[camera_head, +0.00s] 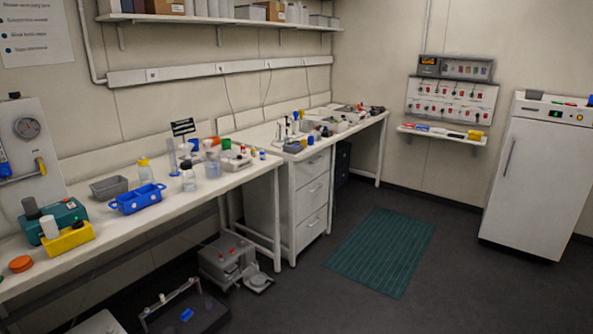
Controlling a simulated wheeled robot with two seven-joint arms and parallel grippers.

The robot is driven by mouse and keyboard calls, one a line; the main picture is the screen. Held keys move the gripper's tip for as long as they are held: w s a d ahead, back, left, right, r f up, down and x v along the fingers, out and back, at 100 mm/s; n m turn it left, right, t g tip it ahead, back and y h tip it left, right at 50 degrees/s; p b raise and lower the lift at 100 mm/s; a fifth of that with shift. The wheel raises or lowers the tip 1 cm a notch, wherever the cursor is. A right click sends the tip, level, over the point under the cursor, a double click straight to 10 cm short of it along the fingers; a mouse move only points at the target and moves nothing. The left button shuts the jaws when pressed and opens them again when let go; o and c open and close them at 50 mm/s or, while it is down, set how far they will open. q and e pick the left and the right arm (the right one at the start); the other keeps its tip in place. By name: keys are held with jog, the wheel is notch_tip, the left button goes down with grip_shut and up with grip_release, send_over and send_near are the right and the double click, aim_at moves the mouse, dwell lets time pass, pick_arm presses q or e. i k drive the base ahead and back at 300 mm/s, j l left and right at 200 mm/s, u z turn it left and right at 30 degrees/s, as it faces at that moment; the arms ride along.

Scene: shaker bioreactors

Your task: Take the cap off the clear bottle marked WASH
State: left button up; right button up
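On the long white bench at left stand two clear-looking bottles close together. One bottle (188,181) has a dark cap, and the other bottle (146,173) has a yellow cap. Both stand upright with their caps on. The lettering on them is too small to read, so I cannot tell which is marked WASH. Neither of my grippers shows in the head view.
A blue tray (138,199) and a grey bin (108,188) sit left of the bottles. A clear cylinder, a beaker (213,168) and small coloured items crowd the bench behind and right. Equipment (232,258) stands on the floor below. Floor around the green mat (382,250) is clear.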

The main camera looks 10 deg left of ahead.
aim_at(188, 177)
jog(key=i+u, duration=0.2)
jog(key=i, duration=0.3)
jog(key=i+l+u, duration=0.15)
jog(key=i, duration=0.3)
jog(key=i+l+u, duration=0.2)
jog(key=i, duration=0.25)
jog(key=i+l+u, duration=0.15)
jog(key=i, duration=0.3)
jog(key=l, duration=0.1)
